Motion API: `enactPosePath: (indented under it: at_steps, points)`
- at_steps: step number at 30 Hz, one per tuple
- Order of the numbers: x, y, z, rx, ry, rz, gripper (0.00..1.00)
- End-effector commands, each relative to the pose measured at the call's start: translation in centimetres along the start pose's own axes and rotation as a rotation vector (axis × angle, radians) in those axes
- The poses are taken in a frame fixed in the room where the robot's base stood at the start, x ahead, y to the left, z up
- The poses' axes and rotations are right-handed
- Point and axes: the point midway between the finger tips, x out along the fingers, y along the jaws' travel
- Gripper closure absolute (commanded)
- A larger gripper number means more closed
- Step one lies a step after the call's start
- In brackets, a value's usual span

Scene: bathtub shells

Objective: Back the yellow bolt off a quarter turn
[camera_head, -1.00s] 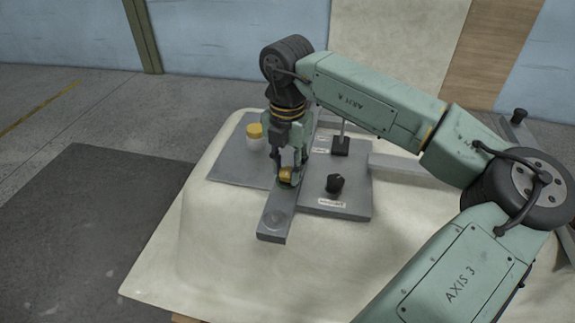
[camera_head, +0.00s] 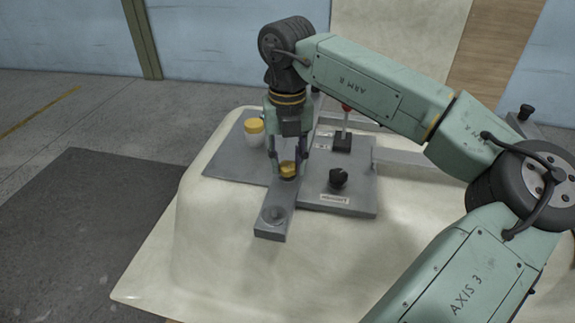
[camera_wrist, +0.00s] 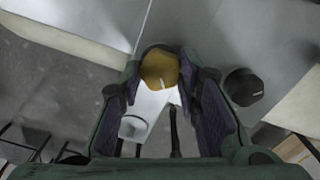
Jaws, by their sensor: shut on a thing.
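The yellow bolt (camera_head: 288,170) stands on a grey bar (camera_head: 270,229) that lies across a grey plate. In the wrist view the bolt's round head (camera_wrist: 159,68) shows a short pale mark near its lower side. My gripper (camera_head: 287,173) points down over the bolt, its two fingers shut on either side of the head. The wrist view also shows the fingers flanking it. The bolt's lower part is hidden.
A white jar with a yellow lid (camera_head: 254,132) stands left of my gripper. A black knob (camera_head: 338,178) is to the right, and a red-topped lever (camera_head: 345,122) is behind. The bar's near end carries a round disc (camera_head: 275,214). Pale shell surface surrounds the plate.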

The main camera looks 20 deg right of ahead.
Motion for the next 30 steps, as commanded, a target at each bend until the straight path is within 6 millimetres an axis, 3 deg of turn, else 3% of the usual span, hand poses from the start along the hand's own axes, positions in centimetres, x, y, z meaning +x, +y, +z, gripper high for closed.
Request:
enactPosePath:
  at_steps: [18, 30]
  points:
    - [0.01, 0.02, 0.07, -0.574, -0.004, 0.001, 0.97]
    - [-0.02, 0.02, 0.07, -0.822, -0.003, 0.0, 0.97]
